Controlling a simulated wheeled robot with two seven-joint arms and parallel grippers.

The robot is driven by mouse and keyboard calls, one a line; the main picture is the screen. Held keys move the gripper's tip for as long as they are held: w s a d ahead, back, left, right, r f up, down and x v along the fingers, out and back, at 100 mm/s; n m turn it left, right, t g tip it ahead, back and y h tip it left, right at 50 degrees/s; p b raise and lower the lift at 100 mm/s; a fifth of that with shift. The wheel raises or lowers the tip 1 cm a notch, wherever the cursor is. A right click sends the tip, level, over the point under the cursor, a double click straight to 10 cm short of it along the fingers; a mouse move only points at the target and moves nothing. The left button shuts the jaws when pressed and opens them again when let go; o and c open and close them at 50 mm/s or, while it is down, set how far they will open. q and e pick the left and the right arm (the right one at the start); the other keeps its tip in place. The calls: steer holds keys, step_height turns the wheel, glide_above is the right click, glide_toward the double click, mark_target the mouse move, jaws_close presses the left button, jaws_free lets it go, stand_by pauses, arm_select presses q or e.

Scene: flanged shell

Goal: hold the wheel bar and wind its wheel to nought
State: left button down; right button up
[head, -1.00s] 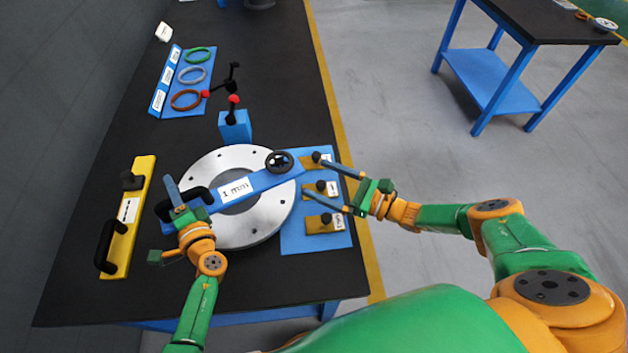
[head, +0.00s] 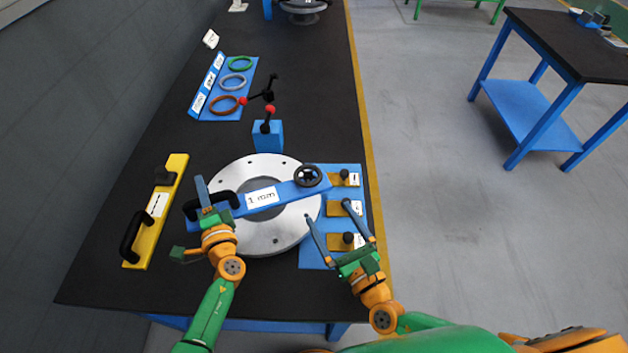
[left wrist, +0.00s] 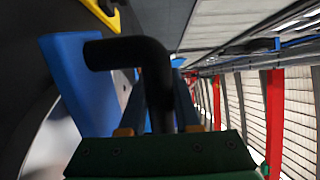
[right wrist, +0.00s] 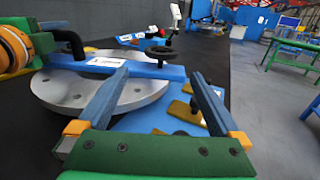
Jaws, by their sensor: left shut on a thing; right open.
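The blue wheel bar (head: 285,194), labelled "1 mm", lies across the silver flanged disc (head: 267,236). Its black handle is at the left end and its black handwheel (head: 307,176) at the right end. My left gripper (head: 208,196) is shut on the black handle (left wrist: 150,60), which shows large between the fingers in the left wrist view. My right gripper (head: 332,226) is open and empty, over the blue plate below the handwheel. The right wrist view shows the handwheel (right wrist: 160,54) beyond the open fingers. The wheel's reading cannot be made out.
A yellow bar (head: 157,210) with a black handle lies at left. A blue plate (head: 312,257) holds small brass pieces with black knobs. A blue block (head: 268,137) with red-balled levers and a blue tray (head: 226,112) of coloured rings stand behind.

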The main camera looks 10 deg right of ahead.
mark_target(319, 183)
steer(key=x, duration=1.2)
steer(key=shift+d, duration=0.2)
steer(key=c, duration=1.1)
steer(key=shift+r+n+y, duration=0.1)
steer(key=shift+n+y, duration=0.4)
steer(key=shift+y, duration=0.1)
steer(key=n+g+y, duration=0.2)
steer(key=y, duration=0.1)
steer(key=n+g+y, duration=0.1)
steer(key=shift+w+d+y, duration=0.2)
steer(key=shift+d+y, duration=0.1)
steer(key=shift+n+y, duration=0.3)
steer(key=shift+n, duration=0.1)
steer(key=o, duration=1.1)
steer(key=v, duration=1.2)
